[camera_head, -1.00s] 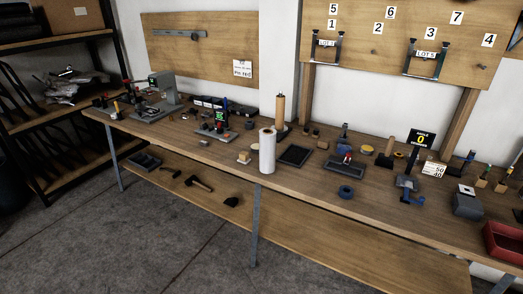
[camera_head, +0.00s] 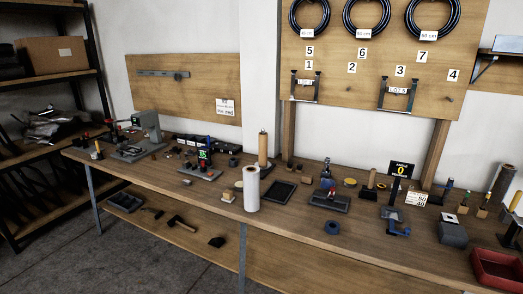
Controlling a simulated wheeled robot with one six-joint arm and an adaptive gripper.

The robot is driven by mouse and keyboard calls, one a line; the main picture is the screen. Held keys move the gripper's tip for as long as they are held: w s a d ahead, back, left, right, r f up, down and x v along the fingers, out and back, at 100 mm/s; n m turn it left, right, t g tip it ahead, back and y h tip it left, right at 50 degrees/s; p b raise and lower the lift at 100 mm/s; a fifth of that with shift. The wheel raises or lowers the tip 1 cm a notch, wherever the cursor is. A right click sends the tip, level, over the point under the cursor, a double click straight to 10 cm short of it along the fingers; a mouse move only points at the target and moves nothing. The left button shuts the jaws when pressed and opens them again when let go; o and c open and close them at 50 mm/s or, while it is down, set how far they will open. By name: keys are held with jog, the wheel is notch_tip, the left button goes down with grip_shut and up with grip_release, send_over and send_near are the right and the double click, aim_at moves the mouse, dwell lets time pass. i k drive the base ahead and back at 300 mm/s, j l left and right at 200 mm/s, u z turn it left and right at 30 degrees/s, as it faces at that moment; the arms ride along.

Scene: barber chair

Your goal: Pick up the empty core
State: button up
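A tan cardboard-like tube (camera_head: 264,146) stands upright on a dark base on the workbench, behind the white roll; it looks like the empty core, but I cannot be sure. The white roll (camera_head: 251,189) stands upright near the bench's front edge and hides part of that base. My gripper is not in view.
A lower shelf (camera_head: 290,268) carries a hammer (camera_head: 181,223). Dark shelving stands at left.

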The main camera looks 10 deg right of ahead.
aim_at(263, 139)
jog(key=i+j, duration=0.3)
jog(key=j, duration=0.15)
jog(key=i+j, duration=0.25)
jog(key=j, duration=0.2)
jog(key=i+j, duration=0.3)
jog(key=j+u, duration=0.05)
jog(key=j, duration=0.05)
